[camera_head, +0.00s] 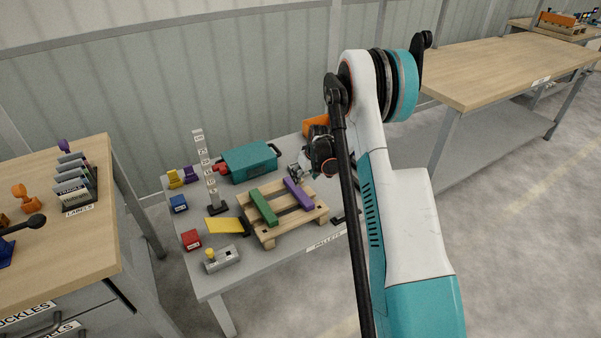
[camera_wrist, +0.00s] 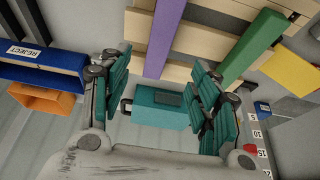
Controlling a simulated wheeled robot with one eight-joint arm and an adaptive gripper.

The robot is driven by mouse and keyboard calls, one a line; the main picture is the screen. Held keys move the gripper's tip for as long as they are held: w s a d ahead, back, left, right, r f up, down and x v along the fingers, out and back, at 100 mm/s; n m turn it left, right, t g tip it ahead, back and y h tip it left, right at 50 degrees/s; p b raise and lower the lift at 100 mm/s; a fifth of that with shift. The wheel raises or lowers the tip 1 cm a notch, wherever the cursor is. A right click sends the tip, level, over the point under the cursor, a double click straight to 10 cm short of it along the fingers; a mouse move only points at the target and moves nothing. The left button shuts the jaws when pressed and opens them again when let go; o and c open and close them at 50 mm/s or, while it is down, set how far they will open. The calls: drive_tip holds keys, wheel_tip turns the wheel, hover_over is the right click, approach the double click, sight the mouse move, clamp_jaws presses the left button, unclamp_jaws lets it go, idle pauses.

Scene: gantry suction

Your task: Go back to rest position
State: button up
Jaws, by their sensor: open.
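My gripper (camera_head: 301,170) is above the far side of the table, beside the far end of the purple bar (camera_head: 298,193). In the wrist view my gripper (camera_wrist: 160,72) has its two teal-padded fingers spread apart with nothing between them. The purple bar (camera_wrist: 165,32) and the green bar (camera_head: 263,206) lie apart on the wooden pallet (camera_head: 284,239). The green bar also shows in the wrist view (camera_wrist: 252,45). My arm covers the right part of the table in the head view.
A teal case (camera_head: 249,162) and an upright scale post (camera_head: 208,175) stand behind the pallet. An orange bin (camera_head: 316,125) is partly hidden by my arm. A blue tray marked REJECT (camera_wrist: 42,58) shows in the wrist view. A wooden bench (camera_head: 490,70) stands at right, with open floor before it.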

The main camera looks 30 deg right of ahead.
drive_tip(key=s+a+r, duration=0.4)
drive_tip(key=a+r, duration=0.1)
drive_tip(key=r, duration=0.4)
drive_tip(key=s+a+r+t, duration=0.1)
drive_tip(key=s+a+r, duration=0.4)
drive_tip(key=r, duration=0.4)
drive_tip(key=s+a+r, duration=0.4)
drive_tip(key=a+r, duration=0.1)
drive_tip(key=r, duration=0.4)
drive_tip(key=s+a+r+t, duration=0.1)
drive_tip(key=s+a+r, duration=0.2)
drive_tip(key=s, duration=0.3)
drive_tip(key=s+a+r, duration=0.2)
drive_tip(key=s+a, duration=0.1)
drive_tip(key=s, duration=0.2)
drive_tip(key=s+a+f, duration=0.2)
drive_tip(key=s, duration=1.2)
drive_tip(key=shift+s+a+t, duration=0.15)
drive_tip(key=shift+s+t, duration=0.25)
